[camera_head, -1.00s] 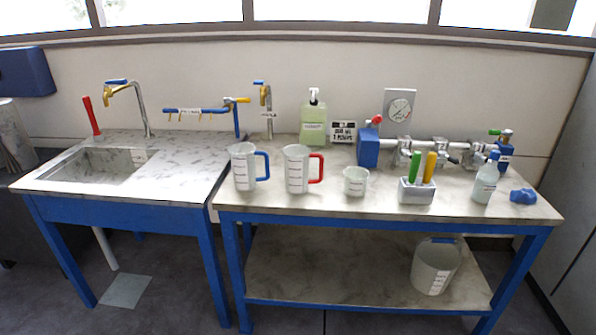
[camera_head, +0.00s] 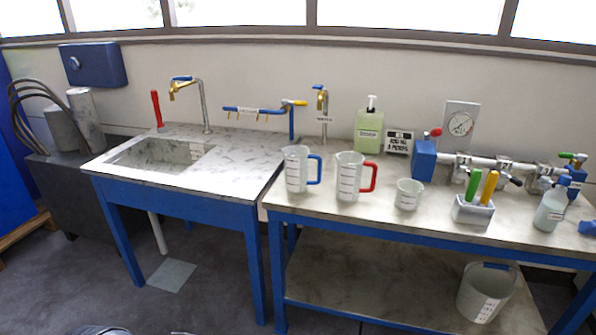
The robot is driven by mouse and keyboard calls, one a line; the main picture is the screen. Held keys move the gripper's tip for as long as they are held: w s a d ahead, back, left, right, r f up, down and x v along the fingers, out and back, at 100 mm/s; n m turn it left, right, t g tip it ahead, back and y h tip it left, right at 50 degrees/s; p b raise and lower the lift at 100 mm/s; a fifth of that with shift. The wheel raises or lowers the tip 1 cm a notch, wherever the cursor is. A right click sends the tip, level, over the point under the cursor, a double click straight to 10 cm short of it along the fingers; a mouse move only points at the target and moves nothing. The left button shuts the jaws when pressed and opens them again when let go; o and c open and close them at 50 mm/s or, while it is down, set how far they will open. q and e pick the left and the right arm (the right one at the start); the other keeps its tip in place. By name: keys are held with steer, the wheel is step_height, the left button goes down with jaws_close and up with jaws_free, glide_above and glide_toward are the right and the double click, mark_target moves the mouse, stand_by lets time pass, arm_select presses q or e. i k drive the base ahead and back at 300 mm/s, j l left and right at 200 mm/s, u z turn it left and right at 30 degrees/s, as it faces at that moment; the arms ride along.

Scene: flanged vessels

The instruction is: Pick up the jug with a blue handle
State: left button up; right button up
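The jug with a blue handle (camera_head: 296,169) is a white, marked jug standing upright on the right-hand table. It is near that table's left end, with its blue handle pointing right. A similar jug with a red handle (camera_head: 349,177) stands just to its right. Neither of my grippers shows in the head view, so their state is not visible.
The table (camera_head: 330,214) also bears a small white beaker (camera_head: 408,194), a holder with green and yellow handles (camera_head: 473,210), and a green soap bottle (camera_head: 368,131). A sink table (camera_head: 228,160) adjoins on the left. A bucket (camera_head: 486,292) is on the lower shelf. Floor in front is open.

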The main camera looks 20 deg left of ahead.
mark_target(296, 158)
steer(key=i+j+u, duration=0.15)
steer(key=i+j, duration=0.5)
steer(key=i+j+u, duration=0.15)
steer(key=i+j, duration=0.5)
steer(key=i+j+u, duration=0.15)
steer(key=i+j, duration=0.35)
steer(key=i, duration=0.25)
